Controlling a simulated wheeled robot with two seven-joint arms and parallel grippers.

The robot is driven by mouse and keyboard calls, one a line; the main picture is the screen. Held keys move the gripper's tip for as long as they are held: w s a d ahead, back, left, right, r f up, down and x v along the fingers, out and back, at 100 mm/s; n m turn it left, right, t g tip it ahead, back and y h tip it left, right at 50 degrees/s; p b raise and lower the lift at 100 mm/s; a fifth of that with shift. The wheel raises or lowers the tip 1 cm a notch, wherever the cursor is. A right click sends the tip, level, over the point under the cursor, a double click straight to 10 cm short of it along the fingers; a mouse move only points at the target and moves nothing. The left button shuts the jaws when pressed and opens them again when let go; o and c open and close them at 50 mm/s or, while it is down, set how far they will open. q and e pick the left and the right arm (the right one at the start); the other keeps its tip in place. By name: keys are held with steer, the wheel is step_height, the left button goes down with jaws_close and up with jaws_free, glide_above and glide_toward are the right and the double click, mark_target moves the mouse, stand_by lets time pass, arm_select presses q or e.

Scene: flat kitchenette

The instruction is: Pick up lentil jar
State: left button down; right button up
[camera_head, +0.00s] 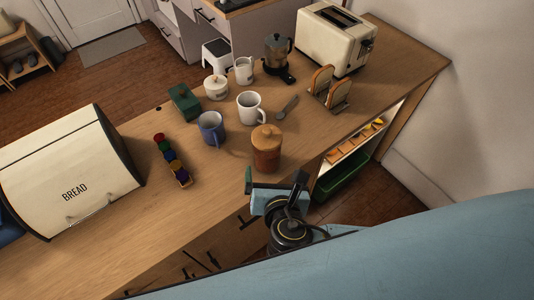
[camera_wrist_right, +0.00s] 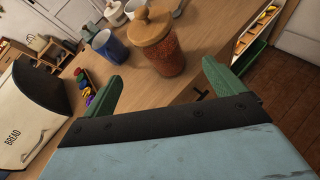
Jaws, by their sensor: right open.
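The lentil jar (camera_head: 266,158), with reddish-brown contents and a round wooden lid, stands upright near the counter's front edge in the head view. In the right wrist view the jar (camera_wrist_right: 168,56) is upper centre, just beyond the fingers. My right gripper (camera_head: 274,181) is in front of the jar at the counter edge. Its green fingers are spread apart with nothing between them, and it also shows in the right wrist view (camera_wrist_right: 158,76). The jar does not appear to be between the fingers. My left gripper is not in view.
A blue mug (camera_head: 211,129) and white mug (camera_head: 250,107) stand close behind the jar. Coloured capsules in a holder (camera_head: 172,160) and a bread box (camera_head: 75,170) lie left. A toast rack (camera_head: 330,90) and toaster (camera_head: 335,38) stand right.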

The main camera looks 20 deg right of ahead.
mark_target(267, 154)
steer(key=w+f+n, duration=0.1)
steer(key=w, duration=0.1)
steer(key=w+f+n, duration=0.1)
steer(key=w, duration=0.2)
steer(key=w+f+t, duration=0.1)
steer(key=w, duration=0.1)
steer(key=shift+w+d+n, duration=0.3)
steer(key=shift+d+n, duration=0.05)
steer(key=shift+n, duration=0.05)
steer(key=shift+d+x, duration=0.15)
steer(key=shift+x, duration=1.2)
steer(key=shift+d+x, duration=0.15)
steer(key=shift+x, duration=1.2)
steer(key=shift+s, duration=0.1)
steer(key=c, duration=1.9)
steer(key=shift+c, duration=0.7)
